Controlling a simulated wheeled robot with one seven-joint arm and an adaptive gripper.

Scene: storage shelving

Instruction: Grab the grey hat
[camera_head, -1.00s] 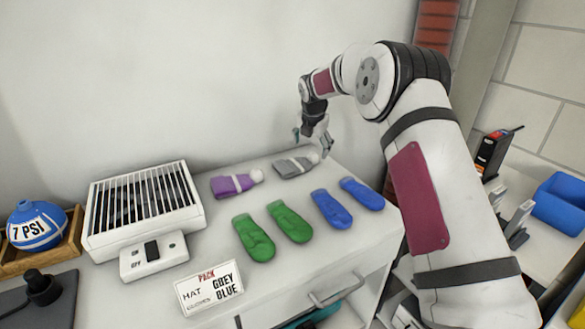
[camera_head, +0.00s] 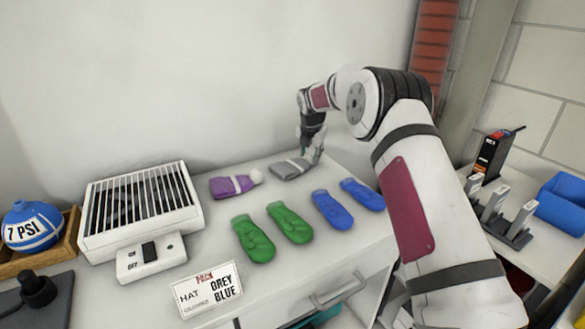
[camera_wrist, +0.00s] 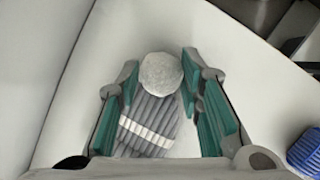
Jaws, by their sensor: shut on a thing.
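The grey hat (camera_head: 290,169) lies flat on the white cabinet top near the wall. In the wrist view its ribbed grey body (camera_wrist: 152,122), white stripe and white pompom (camera_wrist: 160,73) lie between the two teal-padded fingers. My gripper (camera_head: 311,155) is lowered onto the pompom end of the hat, and hides the pompom in the head view. In the wrist view my gripper (camera_wrist: 158,100) is shut on the hat, with a finger on either side of it.
A purple hat (camera_head: 232,186) lies left of the grey one. Green mittens (camera_head: 290,222) and blue mittens (camera_head: 332,209) lie in front. A heater (camera_head: 142,206), a switch box (camera_head: 151,257) and a sign (camera_head: 207,289) stand on the left. The wall is close behind.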

